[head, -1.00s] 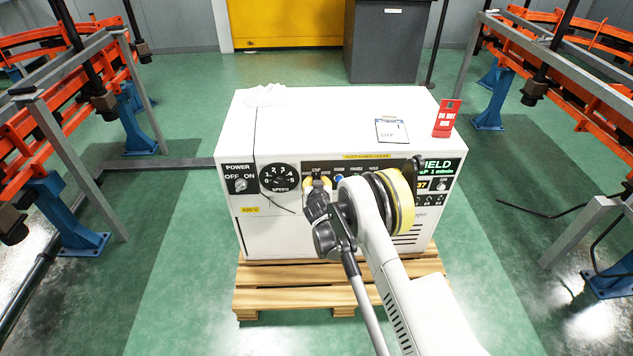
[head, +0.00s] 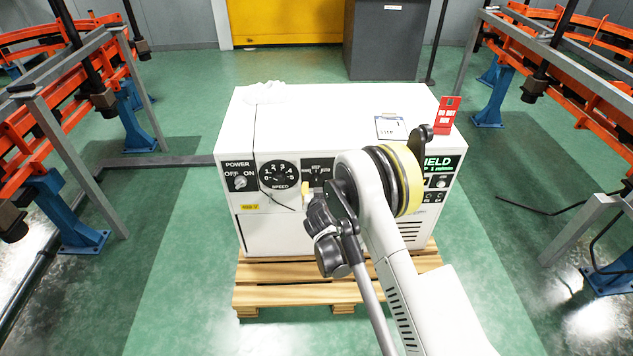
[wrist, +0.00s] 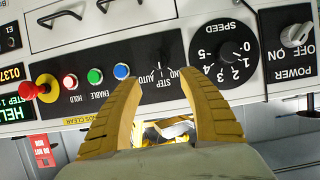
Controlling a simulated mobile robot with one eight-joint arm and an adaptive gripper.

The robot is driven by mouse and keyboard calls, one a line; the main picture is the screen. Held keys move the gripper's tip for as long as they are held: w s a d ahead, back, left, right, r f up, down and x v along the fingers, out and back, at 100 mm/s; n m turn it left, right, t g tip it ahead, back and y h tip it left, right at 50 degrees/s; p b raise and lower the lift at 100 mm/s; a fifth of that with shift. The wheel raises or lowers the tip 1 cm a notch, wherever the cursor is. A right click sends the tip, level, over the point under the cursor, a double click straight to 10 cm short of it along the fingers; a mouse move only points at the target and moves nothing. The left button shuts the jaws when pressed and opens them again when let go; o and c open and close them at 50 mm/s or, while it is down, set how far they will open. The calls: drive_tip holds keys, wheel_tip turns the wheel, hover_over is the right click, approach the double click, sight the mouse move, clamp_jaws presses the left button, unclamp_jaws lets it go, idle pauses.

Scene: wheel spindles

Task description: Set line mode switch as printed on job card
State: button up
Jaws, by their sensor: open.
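The line mode switch (head: 317,178) is a dark knob on the black front panel, right of the speed dial, with STEP above it. In the upside-down wrist view the switch area (wrist: 160,72) shows white tick marks by STEP and AUTO, just beyond my fingertips. I cannot tell the knob's setting. My gripper (wrist: 163,88) has yellow fingers spread open, with nothing between them. In the head view my gripper (head: 306,189) is in front of the panel, just below left of the switch. The job card (head: 391,127) lies on the cabinet top; its print looks like STEP, but is small.
The speed dial (wrist: 221,55) and power switch (wrist: 296,35) are on one side of the switch. Blue (wrist: 121,71), green and red buttons and a red emergency knob (wrist: 46,87) are on the other.

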drive_tip(key=shift+v, duration=1.75)
